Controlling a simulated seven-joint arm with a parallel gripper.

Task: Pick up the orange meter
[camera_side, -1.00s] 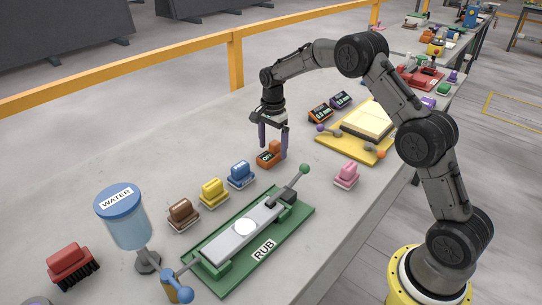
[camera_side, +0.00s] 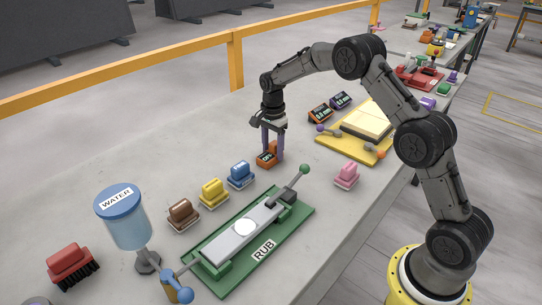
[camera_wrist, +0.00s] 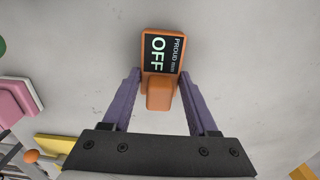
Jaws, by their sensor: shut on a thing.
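The orange meter (camera_side: 266,159) stands on the grey stone slab, behind the blue block-like item. In the wrist view the meter (camera_wrist: 159,60) has a dark screen reading "PROUD mm" and "OFF", with an orange raised grip nearer my gripper. My gripper (camera_side: 273,153) points down over the meter with its purple fingers around the raised grip. In the wrist view the gripper (camera_wrist: 160,92) has one finger on each side of that grip. The meter appears to rest on the slab.
A row of blue (camera_side: 241,174), yellow (camera_side: 213,193) and brown (camera_side: 182,215) items stands to the left. A green RUB fixture (camera_side: 290,222) lies in front, a pink item (camera_side: 346,176) to the right. Two dark-screened meters (camera_side: 320,112) and a yellow tray (camera_side: 326,149) lie behind right.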

